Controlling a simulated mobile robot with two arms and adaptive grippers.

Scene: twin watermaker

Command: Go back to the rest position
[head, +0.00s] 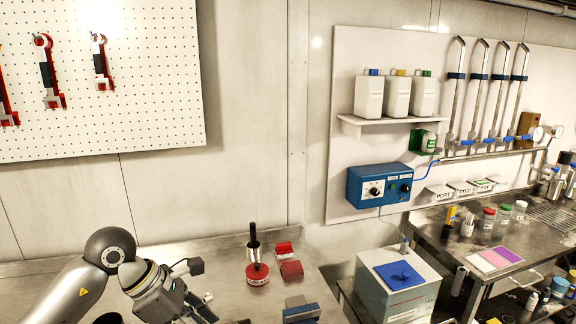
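My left arm comes in from the lower left and bends down over the steel bench. My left gripper (190,308) is at the bottom edge of the head view, pointing down and right. Its fingertips are cut off or hidden, so I cannot tell whether it is open or holds anything. My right gripper is not in view.
On the steel bench (215,258) to the right of my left gripper are a black-handled tool on a red round base (257,272), red blocks (291,269) and a blue-grey block (301,312). A white box with a blue top (398,290) stands further right, beside a second bench (450,240) with jars.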

